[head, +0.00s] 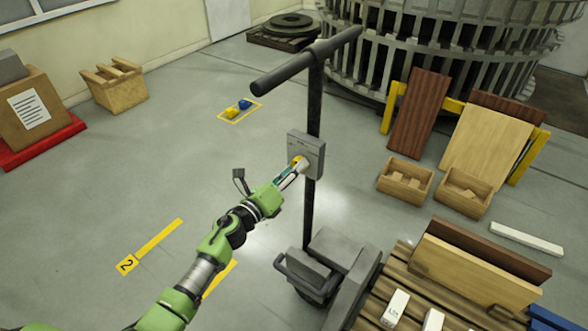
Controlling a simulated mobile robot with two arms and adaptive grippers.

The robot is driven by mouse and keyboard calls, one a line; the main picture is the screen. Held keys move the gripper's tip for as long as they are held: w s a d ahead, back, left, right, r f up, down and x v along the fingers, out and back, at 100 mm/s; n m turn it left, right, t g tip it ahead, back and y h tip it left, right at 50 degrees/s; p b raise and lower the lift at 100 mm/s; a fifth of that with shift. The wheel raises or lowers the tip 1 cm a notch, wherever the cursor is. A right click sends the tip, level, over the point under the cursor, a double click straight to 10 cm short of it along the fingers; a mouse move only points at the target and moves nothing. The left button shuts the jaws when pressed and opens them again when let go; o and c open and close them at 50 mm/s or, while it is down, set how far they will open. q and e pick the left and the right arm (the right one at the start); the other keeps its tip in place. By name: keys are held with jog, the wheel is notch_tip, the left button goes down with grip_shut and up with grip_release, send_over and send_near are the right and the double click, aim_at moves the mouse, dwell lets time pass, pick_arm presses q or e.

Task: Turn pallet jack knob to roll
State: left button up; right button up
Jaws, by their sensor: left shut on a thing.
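The pallet jack (312,215) stands right of centre in the head view, its black post upright with a T-shaped handle on top. A grey control box (314,147) is fixed to the post. The knob (301,163) is a small yellowish piece on the front of the box. My left gripper (297,169) reaches up from the lower left and is shut on the knob. Its fingers hide part of the knob, and I cannot read its setting or the box's markings. My right gripper is not in view.
A wooden pallet (398,268) with boards and white blocks is at the lower right. Two wooden boxes (405,181) and leaning panels (420,112) stand to the right. A red pallet with a carton (38,112) is at the far left. The floor on the left is mostly clear.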

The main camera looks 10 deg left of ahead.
pick_arm(q)
jog(key=o, duration=1.1)
jog(key=v, duration=1.2)
jog(key=shift+f, duration=0.1)
